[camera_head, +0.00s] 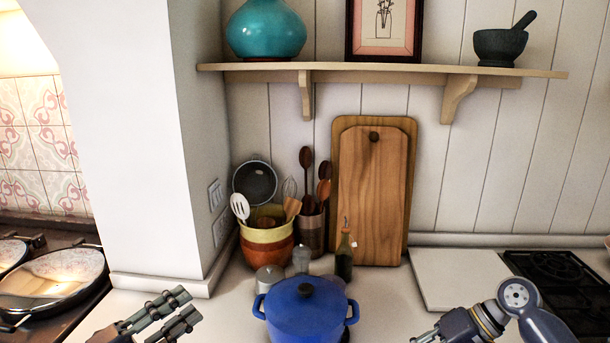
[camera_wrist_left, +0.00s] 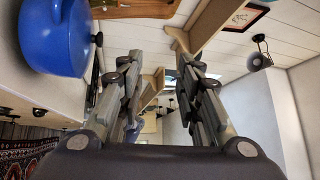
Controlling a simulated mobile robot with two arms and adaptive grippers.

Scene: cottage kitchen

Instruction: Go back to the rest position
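My left gripper (camera_head: 187,306) reaches in at the lower left of the head view, over or in front of the counter and left of a blue lidded pot (camera_head: 306,312). In the left wrist view the two fingers of this gripper (camera_wrist_left: 158,62) stand apart with nothing between them. My right arm comes in at the lower right of the head view. Its gripper (camera_head: 428,335) is mostly cut off by the bottom edge, so its fingers cannot be judged. The blue pot also shows at the upper left of the left wrist view (camera_wrist_left: 58,35).
Behind the pot stand an oil bottle (camera_head: 344,257), a utensil crock (camera_head: 266,246) and wooden cutting boards (camera_head: 372,195). A hob (camera_head: 555,275) lies at right, a stove (camera_head: 55,275) at left. A shelf (camera_head: 380,70) hangs above. A white board (camera_head: 458,277) lies flat on the counter.

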